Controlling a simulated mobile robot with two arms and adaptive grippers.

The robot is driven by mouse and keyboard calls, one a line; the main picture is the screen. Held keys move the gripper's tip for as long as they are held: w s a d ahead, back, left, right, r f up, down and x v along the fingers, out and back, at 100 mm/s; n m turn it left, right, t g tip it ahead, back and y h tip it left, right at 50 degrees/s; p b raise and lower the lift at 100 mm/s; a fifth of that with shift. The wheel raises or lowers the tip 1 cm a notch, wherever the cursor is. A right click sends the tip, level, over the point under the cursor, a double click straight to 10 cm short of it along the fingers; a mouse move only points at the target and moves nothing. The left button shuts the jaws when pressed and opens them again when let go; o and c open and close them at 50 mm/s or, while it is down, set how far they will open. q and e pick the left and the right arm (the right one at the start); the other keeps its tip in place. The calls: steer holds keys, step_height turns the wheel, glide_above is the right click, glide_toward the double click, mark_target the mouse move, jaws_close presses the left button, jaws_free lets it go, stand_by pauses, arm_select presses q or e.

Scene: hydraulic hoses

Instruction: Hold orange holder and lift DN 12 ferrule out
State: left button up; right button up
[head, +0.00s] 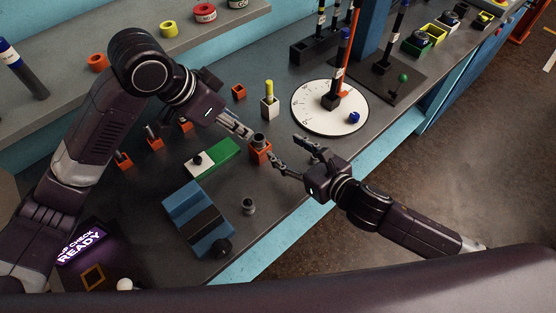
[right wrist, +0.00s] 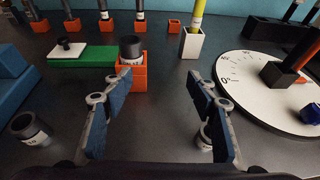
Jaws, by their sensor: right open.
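The orange holder (head: 261,157) stands upright on the grey bench, and the dark grey DN 12 ferrule (head: 259,139) sits upright in it. In the right wrist view the holder (right wrist: 131,78) is ahead and left of centre, with the ferrule (right wrist: 132,47) rising from its top and a "DN 12" label showing. My left gripper (head: 245,132) is beside the ferrule on its upper left in the head view; its finger gap is unclear. My right gripper (head: 284,150) is open and empty, its fingers pointing toward the holder. Its spread fingers (right wrist: 150,100) also show in the right wrist view, short of the holder.
A green-and-white block (head: 215,157) lies left of the holder. A loose grey ferrule (head: 248,206) and a blue block (head: 198,218) are nearer. A white dial (head: 312,108) with a blue knob is to the right. A white holder with a yellow piece (head: 269,104) stands behind.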

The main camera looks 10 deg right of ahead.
mark_target(265, 154)
steer(key=shift+s+a+f+n+g, duration=0.15)
steer(key=shift+s+a, duration=0.45)
steer(key=shift+a, duration=0.05)
steer(key=shift+s+a+f+n+g, duration=0.15)
steer(key=shift+s+a, duration=0.4)
steer(key=shift+a, duration=0.05)
steer(key=shift+a+f+y, duration=0.1)
steer(key=shift+a+y, duration=0.15)
steer(key=shift+y, duration=0.05)
steer(key=x, duration=0.7)
steer(key=shift+a+f, duration=0.15)
steer(key=shift+f, duration=0.05)
steer(key=c, duration=1.2)
